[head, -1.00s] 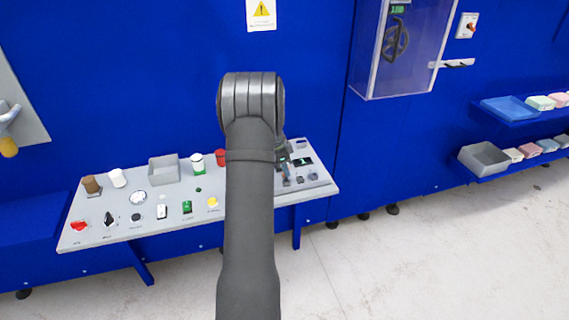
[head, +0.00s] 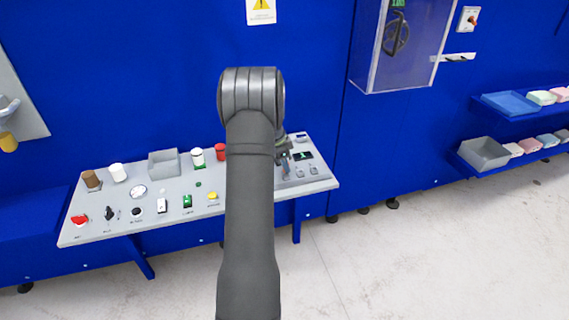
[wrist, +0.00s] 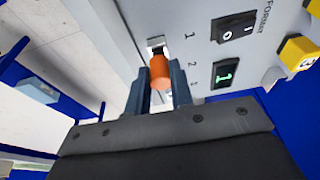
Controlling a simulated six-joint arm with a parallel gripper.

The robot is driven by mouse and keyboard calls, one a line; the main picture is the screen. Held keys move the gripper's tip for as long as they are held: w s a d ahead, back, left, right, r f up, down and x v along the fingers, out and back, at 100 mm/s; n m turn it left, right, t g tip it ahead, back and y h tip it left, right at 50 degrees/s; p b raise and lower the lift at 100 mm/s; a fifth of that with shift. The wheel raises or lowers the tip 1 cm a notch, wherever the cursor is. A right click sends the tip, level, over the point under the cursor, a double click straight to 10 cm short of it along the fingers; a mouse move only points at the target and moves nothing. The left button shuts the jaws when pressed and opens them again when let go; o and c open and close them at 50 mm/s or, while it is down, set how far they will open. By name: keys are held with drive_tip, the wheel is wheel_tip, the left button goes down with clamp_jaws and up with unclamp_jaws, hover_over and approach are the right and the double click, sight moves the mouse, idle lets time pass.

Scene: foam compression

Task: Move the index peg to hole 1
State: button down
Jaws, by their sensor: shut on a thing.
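An orange peg (wrist: 161,71) shows in the wrist view between the two fingers of my gripper (wrist: 160,84), which is shut on it. The peg stands close to the grey panel (wrist: 220,15), beside the printed numbers 1, 2 and 3. A dark opening with a pale edge (wrist: 155,43) lies just beyond the peg, near the number 1. I cannot tell whether the peg is in a hole, as its far end is hidden. In the head view my arm covers the peg and most of the gripper.
In the head view the console (head: 100,232) also bears a grey bin (head: 164,163) and several controls. A clear-walled box (head: 405,45) hangs to the right.

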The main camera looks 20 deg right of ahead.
drive_tip(key=shift+f, duration=0.75)
drive_tip(key=c, duration=1.2)
unclamp_jaws()
drive_tip(key=v, duration=1.7)
drive_tip(key=shift+a+r, duration=0.1)
drive_tip(key=shift+r, duration=0.05)
drive_tip(key=x, duration=1.7)
